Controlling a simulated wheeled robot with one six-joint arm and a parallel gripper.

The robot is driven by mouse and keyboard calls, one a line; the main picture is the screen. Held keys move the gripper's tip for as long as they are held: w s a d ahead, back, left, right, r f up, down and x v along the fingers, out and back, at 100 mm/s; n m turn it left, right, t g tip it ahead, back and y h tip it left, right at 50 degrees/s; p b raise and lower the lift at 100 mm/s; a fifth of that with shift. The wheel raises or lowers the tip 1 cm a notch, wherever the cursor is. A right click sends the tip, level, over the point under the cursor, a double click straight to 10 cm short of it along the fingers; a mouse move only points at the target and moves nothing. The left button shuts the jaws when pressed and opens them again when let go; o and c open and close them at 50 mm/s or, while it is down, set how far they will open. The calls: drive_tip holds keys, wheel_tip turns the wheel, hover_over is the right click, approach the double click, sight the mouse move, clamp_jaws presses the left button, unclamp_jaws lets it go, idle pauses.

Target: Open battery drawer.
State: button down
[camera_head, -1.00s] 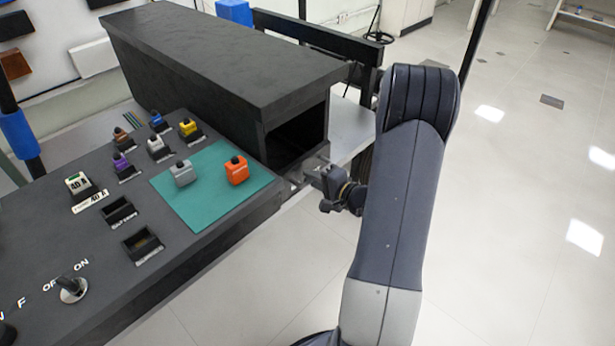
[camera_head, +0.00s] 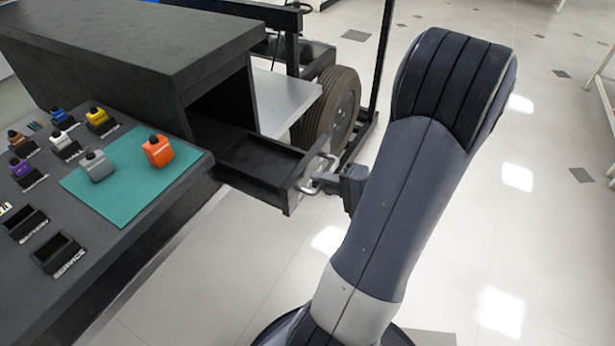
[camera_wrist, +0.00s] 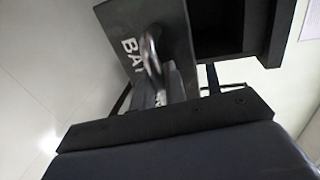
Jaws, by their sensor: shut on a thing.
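The battery drawer (camera_head: 257,163) is a dark tray that stands well out of the black housing (camera_head: 140,45). Its front carries a metal loop handle (camera_head: 310,175). My gripper (camera_head: 322,182) is shut on the handle, at the drawer's outer end. The fingertips are partly hidden by the wrist body there.
A control panel with a green mat (camera_head: 125,190) lies left of the drawer. An orange block (camera_head: 158,151) and a grey block (camera_head: 96,167) stand on it. A wheel (camera_head: 335,105) stands behind the drawer. Clear floor (camera_head: 260,260) lies in front.

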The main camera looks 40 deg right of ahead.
drive_tip(key=shift+s, duration=0.35)
drive_tip(key=c, duration=1.5)
unclamp_jaws()
drive_tip(key=shift+d, duration=0.1)
drive_tip(key=shift+c, duration=0.2)
drive_tip(key=p+v, duration=0.1)
drive_tip(key=v, duration=0.9)
drive_tip(key=shift+s, duration=0.35)
drive_tip(key=shift+d, duration=0.1)
drive_tip(key=shift+b+x, duration=0.45)
drive_tip(key=shift+x, duration=5.1)
drive_tip(key=shift+r, duration=0.15)
